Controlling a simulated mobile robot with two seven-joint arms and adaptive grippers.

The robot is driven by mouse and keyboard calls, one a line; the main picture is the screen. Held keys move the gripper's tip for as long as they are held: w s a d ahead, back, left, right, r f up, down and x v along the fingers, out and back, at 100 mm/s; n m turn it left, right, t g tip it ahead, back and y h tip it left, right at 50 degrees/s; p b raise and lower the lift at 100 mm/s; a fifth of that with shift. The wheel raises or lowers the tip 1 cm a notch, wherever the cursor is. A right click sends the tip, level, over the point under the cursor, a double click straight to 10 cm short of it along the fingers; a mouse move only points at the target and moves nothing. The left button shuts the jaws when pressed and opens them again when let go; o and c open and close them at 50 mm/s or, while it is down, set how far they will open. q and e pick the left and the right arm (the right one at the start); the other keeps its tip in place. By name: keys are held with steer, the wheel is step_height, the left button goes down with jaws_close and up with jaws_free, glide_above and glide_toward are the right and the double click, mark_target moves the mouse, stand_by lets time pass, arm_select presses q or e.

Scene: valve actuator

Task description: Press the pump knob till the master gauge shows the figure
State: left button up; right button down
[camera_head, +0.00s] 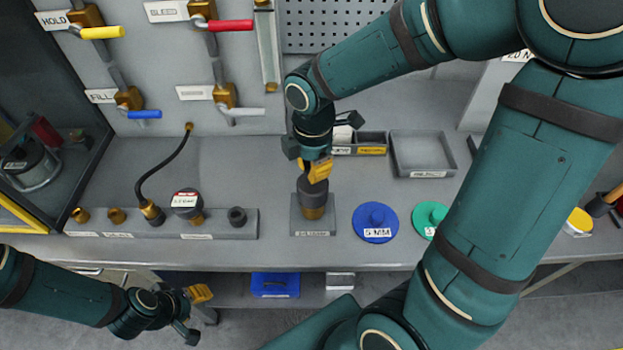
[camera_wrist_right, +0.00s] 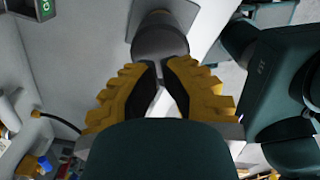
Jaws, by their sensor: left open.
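The pump knob (camera_head: 313,190) is a dark upright cylinder on a brass collar, on a small grey labelled base in the middle of the bench. It also shows as a dark round form in the right wrist view (camera_wrist_right: 160,42). My right gripper (camera_head: 318,172) points down at its top; its yellow fingers (camera_wrist_right: 159,68) are together with nothing seen between them. I cannot tell whether they touch the knob. A dark round gauge (camera_head: 186,200) with a red-and-white display stands on the grey manifold; its figure is too small to read. My left gripper (camera_head: 194,312) is open and empty before the bench.
A black hose (camera_head: 165,170) runs from the panel to a manifold fitting. A blue disc (camera_head: 375,222) and a green disc (camera_head: 430,217) lie right of the pump. An open grey tray (camera_head: 423,153) is behind them. Coloured valve handles line the panel.

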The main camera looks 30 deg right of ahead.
mark_target(313, 192)
arm_select(q)
steer(key=shift+f, duration=0.2)
arm_select(e)
steer(key=shift+f, duration=0.25)
arm_select(q)
steer(key=shift+s+f+b, duration=0.15)
steer(key=shift+f+b, duration=0.1)
steer(key=shift+b, duration=0.25)
arm_select(e)
steer(key=shift+f, duration=0.35)
